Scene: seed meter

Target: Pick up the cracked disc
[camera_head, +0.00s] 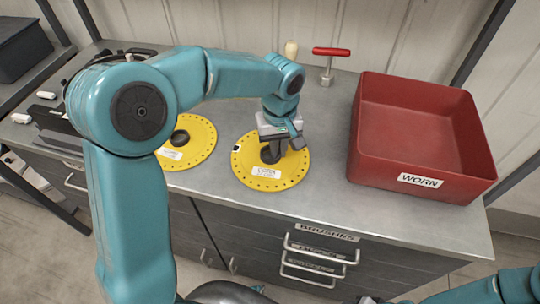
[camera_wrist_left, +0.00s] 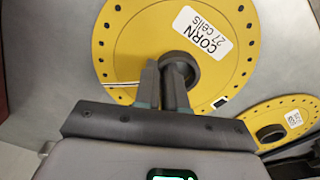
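Two yellow discs with dark hubs lie on the grey worktop. The nearer disc (camera_head: 245,172) has a label; in the left wrist view this disc (camera_wrist_left: 125,45) reads "CORN 27 cells". A small dark-and-white mark (camera_wrist_left: 220,102) sits near its rim. The second disc (camera_head: 203,130) lies to its left, and its edge also shows in the left wrist view (camera_wrist_left: 265,115). My left gripper (camera_wrist_left: 161,64) points down at the nearer disc's hub (camera_wrist_left: 184,66), which looks offset to the right of the close-set fingertips. Whether they touch it is unclear.
A red bin (camera_head: 420,130) labelled "WORN" stands at the right. A red-handled T-shaped tool (camera_head: 330,60) stands at the back, beside a pale knob (camera_head: 291,49). Dark equipment (camera_head: 58,122) is at the far left. Worktop between the nearer disc and bin is clear.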

